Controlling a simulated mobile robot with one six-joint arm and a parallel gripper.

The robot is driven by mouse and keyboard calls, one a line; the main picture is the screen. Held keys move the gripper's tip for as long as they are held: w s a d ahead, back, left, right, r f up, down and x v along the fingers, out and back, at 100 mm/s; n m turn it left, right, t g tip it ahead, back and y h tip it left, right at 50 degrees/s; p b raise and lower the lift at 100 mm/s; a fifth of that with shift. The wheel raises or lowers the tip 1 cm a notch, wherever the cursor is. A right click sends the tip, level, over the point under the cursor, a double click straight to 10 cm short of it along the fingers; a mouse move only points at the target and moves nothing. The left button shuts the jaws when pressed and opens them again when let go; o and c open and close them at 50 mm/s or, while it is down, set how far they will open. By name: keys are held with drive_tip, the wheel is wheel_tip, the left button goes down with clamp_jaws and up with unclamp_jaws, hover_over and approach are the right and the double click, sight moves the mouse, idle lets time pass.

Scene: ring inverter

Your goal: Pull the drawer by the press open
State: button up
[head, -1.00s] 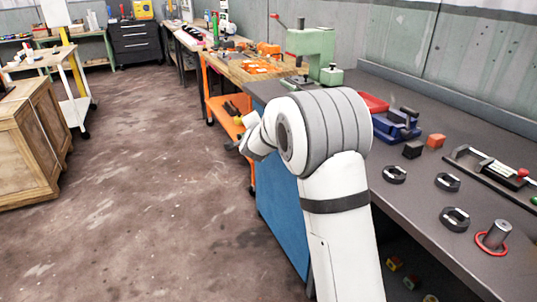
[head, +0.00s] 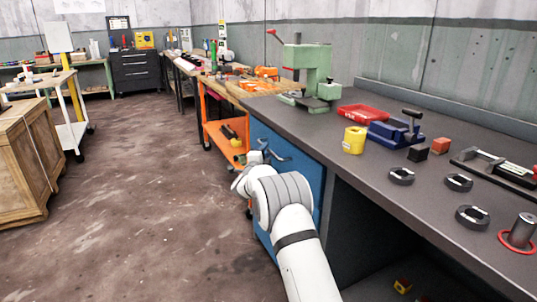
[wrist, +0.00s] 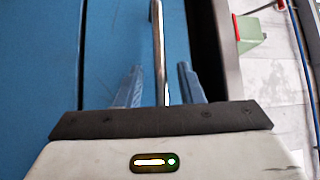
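The blue drawer front (head: 298,168) is at the end of the dark bench, below the green press (head: 308,68). It looks flush with the cabinet in the head view. Its curved handle (head: 279,154) is partly hidden by my gripper (head: 257,157). In the wrist view the handle (wrist: 158,45) is a shiny bar running up the picture, between the two blue fingers of my gripper (wrist: 160,83). The fingers stand apart with a gap on each side of the bar. The blue front (wrist: 110,45) fills the left of that view.
An orange cart (head: 222,140) stands just beyond the drawer. A wooden crate (head: 22,165) is at left, with open floor between.

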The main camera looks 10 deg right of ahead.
drive_tip(key=shift+w+d+r, duration=0.1)
drive_tip(key=shift+w+d, duration=0.2)
drive_tip(key=shift+w, duration=0.15)
clamp_jaws()
idle(0.3)
